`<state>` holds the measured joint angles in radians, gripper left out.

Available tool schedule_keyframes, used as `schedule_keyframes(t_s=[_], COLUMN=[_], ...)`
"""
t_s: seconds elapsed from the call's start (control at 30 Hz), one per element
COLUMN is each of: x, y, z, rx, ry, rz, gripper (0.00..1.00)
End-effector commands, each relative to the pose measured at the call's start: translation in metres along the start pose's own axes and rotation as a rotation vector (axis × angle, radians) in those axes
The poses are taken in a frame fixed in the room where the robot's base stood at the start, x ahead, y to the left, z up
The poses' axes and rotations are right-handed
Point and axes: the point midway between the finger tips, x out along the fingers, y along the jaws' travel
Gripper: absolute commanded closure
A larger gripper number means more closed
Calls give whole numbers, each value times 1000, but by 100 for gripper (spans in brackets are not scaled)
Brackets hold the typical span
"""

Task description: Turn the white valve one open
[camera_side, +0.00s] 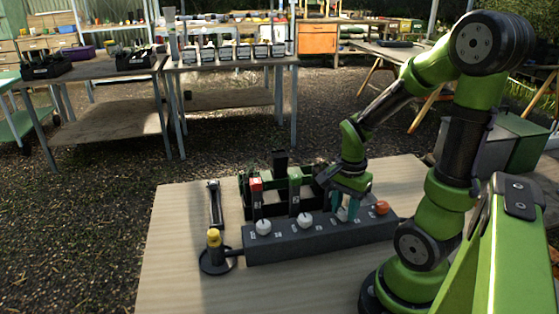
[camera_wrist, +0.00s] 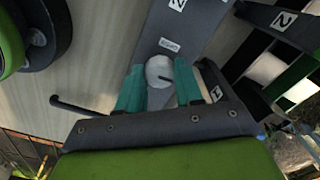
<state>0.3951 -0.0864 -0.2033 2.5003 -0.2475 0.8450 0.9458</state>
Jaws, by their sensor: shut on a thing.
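A dark valve block (camera_side: 285,247) lies along the table with white knobs and one orange knob (camera_side: 382,207) at its right end. Two white knobs, the left one (camera_side: 263,227) and the middle one (camera_side: 305,219), stand free. My gripper (camera_side: 347,210) is over the block between the middle white knob and the orange one. In the wrist view its teal fingers (camera_wrist: 160,88) are shut on a white knob (camera_wrist: 158,70) with a small dark mark. The block (camera_wrist: 195,30) there carries a "2" label and a small word label; the fingers hide part of the knob.
A black rack (camera_side: 268,208) with red-topped and green-topped upright pieces stands close behind the block. A yellow-topped post on a round black base (camera_side: 215,260) stands at the block's left end. A dark tool (camera_side: 214,203) lies behind it. The table's front left is clear.

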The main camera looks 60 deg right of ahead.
Motion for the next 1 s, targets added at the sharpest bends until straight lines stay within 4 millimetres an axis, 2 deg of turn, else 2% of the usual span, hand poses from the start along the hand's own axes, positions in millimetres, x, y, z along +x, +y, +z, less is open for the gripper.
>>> schedule_keyframes(t_s=[0.27, 1.0], x=[-1, -1], y=[0, 1], z=[0, 0], rx=[-138, -828], ry=[0, -1], rz=[0, -1], gripper=[95, 95])
